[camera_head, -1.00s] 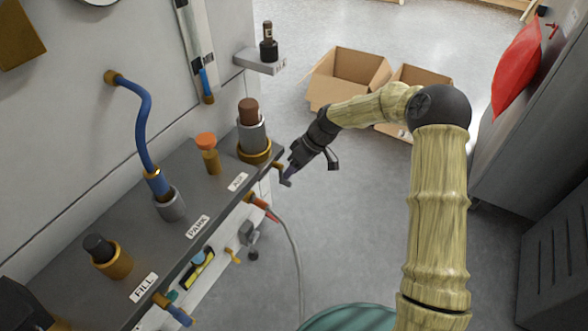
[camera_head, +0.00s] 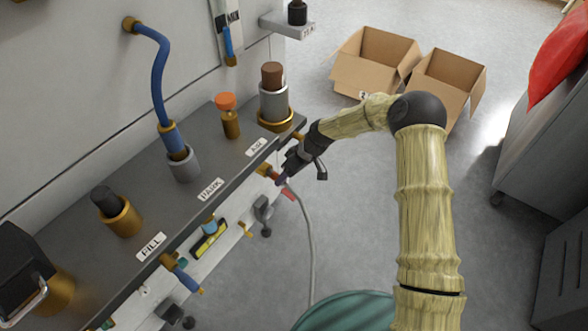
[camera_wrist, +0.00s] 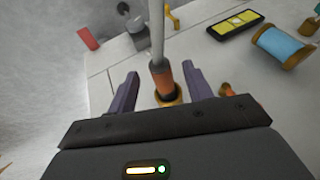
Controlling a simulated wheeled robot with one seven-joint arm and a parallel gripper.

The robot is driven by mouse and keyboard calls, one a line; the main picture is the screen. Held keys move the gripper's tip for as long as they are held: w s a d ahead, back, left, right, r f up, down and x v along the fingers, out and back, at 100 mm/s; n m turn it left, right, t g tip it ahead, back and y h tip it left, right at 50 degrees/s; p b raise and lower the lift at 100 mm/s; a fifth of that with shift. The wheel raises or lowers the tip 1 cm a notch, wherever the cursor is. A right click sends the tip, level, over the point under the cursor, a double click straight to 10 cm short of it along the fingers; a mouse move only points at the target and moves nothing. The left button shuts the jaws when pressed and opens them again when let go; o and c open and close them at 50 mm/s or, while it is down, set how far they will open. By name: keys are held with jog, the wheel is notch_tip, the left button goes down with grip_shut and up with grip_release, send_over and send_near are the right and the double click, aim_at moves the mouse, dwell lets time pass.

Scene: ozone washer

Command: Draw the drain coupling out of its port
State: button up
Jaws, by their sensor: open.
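The drain coupling (camera_wrist: 163,78) is an orange and dark plug on a grey hose, seated in a brass port (camera_wrist: 171,98) in the wrist view. I take it as the drain coupling, though no label for it is readable. My gripper (camera_wrist: 160,73) is open, with one purple finger on each side of the coupling and a visible gap to each. In the head view my gripper (camera_head: 281,181) is at the front of the bench, below the AIR label, and hides most of the coupling. The brass port (camera_head: 266,170) shows just left of the fingers.
The bench (camera_head: 150,178) carries several upright fittings and a bent blue hose (camera_head: 158,80). A blue-handled fitting (camera_head: 183,275) and a yellow-black gauge (camera_head: 209,241) are on its front. Two open cardboard boxes (camera_head: 365,75) stand behind on the floor.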

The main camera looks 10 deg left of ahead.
jog(key=shift+s+a+f, duration=0.1)
jog(key=shift+a+f, duration=0.25)
jog(key=shift+f, duration=0.2)
grip_shut()
jog(key=s+d+p, duration=0.2)
jog(key=s+d, duration=0.1)
jog(key=d, duration=0.5)
jog(key=shift+s+d+f, duration=0.15)
jog(key=shift+s+f, duration=0.15)
jog(key=shift+f, duration=0.1)
dwell(1.6)
